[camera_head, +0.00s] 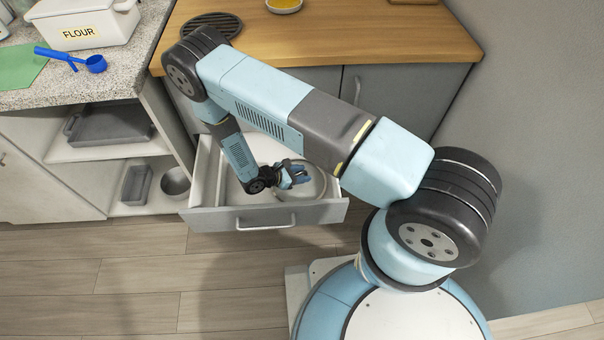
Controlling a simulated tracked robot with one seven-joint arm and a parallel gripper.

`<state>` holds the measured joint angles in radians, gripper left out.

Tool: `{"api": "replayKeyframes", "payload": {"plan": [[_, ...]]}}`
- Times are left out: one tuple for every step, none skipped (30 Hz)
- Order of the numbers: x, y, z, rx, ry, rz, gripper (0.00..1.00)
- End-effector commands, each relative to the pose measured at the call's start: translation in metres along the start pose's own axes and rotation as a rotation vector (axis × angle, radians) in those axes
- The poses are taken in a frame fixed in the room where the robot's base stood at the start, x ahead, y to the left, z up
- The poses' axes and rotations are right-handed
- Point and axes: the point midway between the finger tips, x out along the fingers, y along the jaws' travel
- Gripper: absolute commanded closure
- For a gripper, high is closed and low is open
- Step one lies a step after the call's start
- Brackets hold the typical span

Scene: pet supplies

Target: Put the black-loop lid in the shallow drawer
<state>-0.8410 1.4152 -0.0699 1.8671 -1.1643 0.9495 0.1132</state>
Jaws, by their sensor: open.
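The shallow drawer (215,220) is pulled out from the grey cabinet, with its handle facing the front. A round, pale, see-through-looking lid (319,188) shows inside the drawer's outline, toward its right side. My gripper (298,174) is low at the drawer, over the lid, with its jaws open. The gripper and wrist cover part of the lid, and I cannot make out its black loop. I cannot tell whether the jaws touch the lid.
A wooden counter (400,35) above the drawer holds a dark round trivet (212,24) and a bowl of yellow contents (284,5). At left are a flour box (80,30), a blue scoop (95,64) and open shelves with a grey pan (110,125) and bowl (176,182). Floor in front is clear.

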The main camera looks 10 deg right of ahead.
Motion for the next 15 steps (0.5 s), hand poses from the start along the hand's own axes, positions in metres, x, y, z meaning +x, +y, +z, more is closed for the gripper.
{"api": "replayKeyframes", "payload": {"plan": [[-0.006, 0.001, 0.000, 0.000, 0.001, 0.002, 0.54], [-0.010, 0.001, 0.000, 0.001, 0.001, 0.002, 0.54], [-0.016, 0.001, 0.000, 0.002, 0.002, 0.002, 0.54], [-0.021, 0.001, 0.000, 0.002, 0.002, 0.003, 0.54], [-0.027, 0.001, 0.000, 0.001, 0.003, 0.003, 0.54], [-0.034, 0.001, 0.000, 0.001, 0.002, 0.003, 0.54], [-0.040, 0.001, 0.000, 0.001, 0.002, 0.003, 0.54], [-0.046, 0.001, 0.000, 0.001, 0.003, 0.003, 0.54], [-0.054, 0.001, 0.000, 0.002, 0.003, 0.003, 0.54], [-0.060, 0.001, 0.000, 0.002, 0.003, 0.003, 0.54], [-0.066, 0.001, 0.000, 0.002, 0.002, 0.003, 0.54], [-0.073, 0.001, 0.000, 0.001, 0.002, 0.003, 0.54], [-0.078, 0.001, 0.000, 0.001, 0.003, 0.003, 0.54], [-0.084, 0.001, 0.000, 0.001, 0.003, 0.002, 0.54], [-0.089, 0.001, 0.000, 0.001, 0.002, 0.002, 0.54]]}}
